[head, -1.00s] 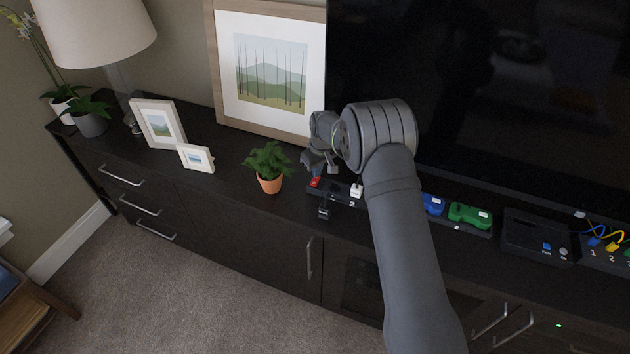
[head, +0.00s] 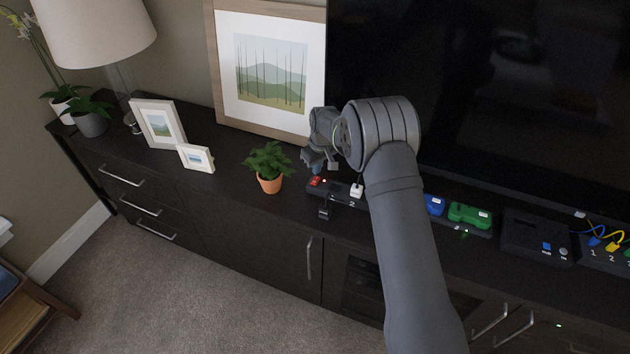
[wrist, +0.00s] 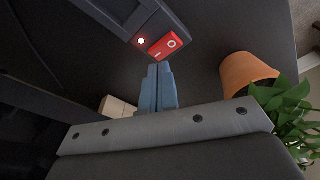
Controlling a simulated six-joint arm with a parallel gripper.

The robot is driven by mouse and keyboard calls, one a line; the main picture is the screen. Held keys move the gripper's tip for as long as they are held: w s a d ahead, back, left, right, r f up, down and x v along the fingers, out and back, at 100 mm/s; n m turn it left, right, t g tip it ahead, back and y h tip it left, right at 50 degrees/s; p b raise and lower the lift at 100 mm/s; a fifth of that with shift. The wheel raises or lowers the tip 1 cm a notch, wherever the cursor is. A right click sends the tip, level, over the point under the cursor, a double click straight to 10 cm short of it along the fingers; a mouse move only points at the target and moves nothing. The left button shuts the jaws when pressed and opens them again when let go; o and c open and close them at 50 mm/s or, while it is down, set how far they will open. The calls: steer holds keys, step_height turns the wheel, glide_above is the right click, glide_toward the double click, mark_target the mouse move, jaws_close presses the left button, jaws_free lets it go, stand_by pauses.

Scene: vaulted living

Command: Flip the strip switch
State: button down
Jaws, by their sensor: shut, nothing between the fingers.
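The power strip (head: 340,192) lies along the cabinet top, and my arm hides its middle. Its red rocker switch (head: 315,181) is at the left end and also shows in the wrist view (wrist: 165,45), marked with a line and a circle. A small light (wrist: 141,41) beside the switch glows. My gripper (head: 314,167) is just above and behind the switch. In the wrist view its blue-grey fingertips (wrist: 158,68) are closed together, empty, a little short of the switch. White, blue (head: 433,204) and green (head: 469,215) plugs sit in the strip.
A potted plant (head: 269,168) stands left of the strip, and its terracotta pot (wrist: 243,72) is right of my fingers in the wrist view. Small picture frames (head: 157,125) stand farther left. A television (head: 480,90) rises behind. A black box (head: 537,236) is at right.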

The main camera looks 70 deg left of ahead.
mark_target(317, 178)
steer(key=shift+r, duration=2.35)
step_height(317, 178, down, 7)
steer(key=shift+f, duration=0.1)
steer(key=shift+r, duration=0.2)
